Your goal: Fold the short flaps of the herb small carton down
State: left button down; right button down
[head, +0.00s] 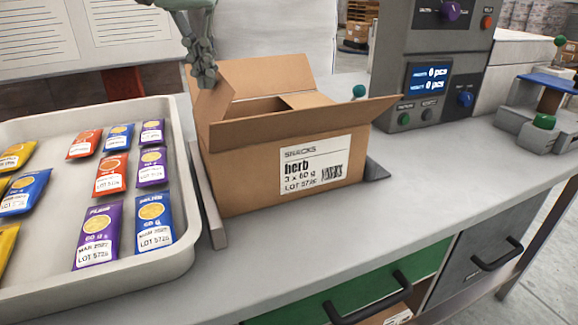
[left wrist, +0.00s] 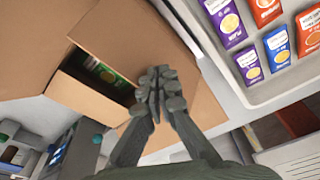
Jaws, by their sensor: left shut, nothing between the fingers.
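The herb small carton (head: 250,180) stands upright on the bench, its label facing front. Its back long flap (head: 268,75) stands up and its front long flap (head: 300,122) leans outward. The right short flap (head: 305,100) lies folded inward over part of the opening. The left short flap (head: 216,102) is still raised. My left gripper (head: 207,78) is shut and empty at the top of that left flap; whether it touches cannot be told. The left wrist view shows the closed fingers (left wrist: 155,95) over the carton edge, and a green packet (left wrist: 100,70) inside. My right gripper is not in view.
A pale tray (head: 180,225) of several snack packets stands left of the carton, with a grey rail (head: 208,205) between. A weigher with a display (head: 430,78) stands behind right. Clear bench (head: 420,185) lies right of the carton.

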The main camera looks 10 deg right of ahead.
pick_arm(q)
jog(key=shift+w+d+f, duration=0.15)
jog(key=shift+d+f, duration=0.05)
jog(key=shift+d, duration=0.35)
jog(key=shift+w+d+f, duration=0.15)
jog(key=shift+d, duration=0.35)
jog(key=shift+w+d+f, duration=0.2)
jog(key=shift+d+f, duration=0.35)
jog(key=shift+w+d+f, duration=0.15)
jog(key=shift+d+f, duration=0.35)
jog(key=shift+d, duration=0.05)
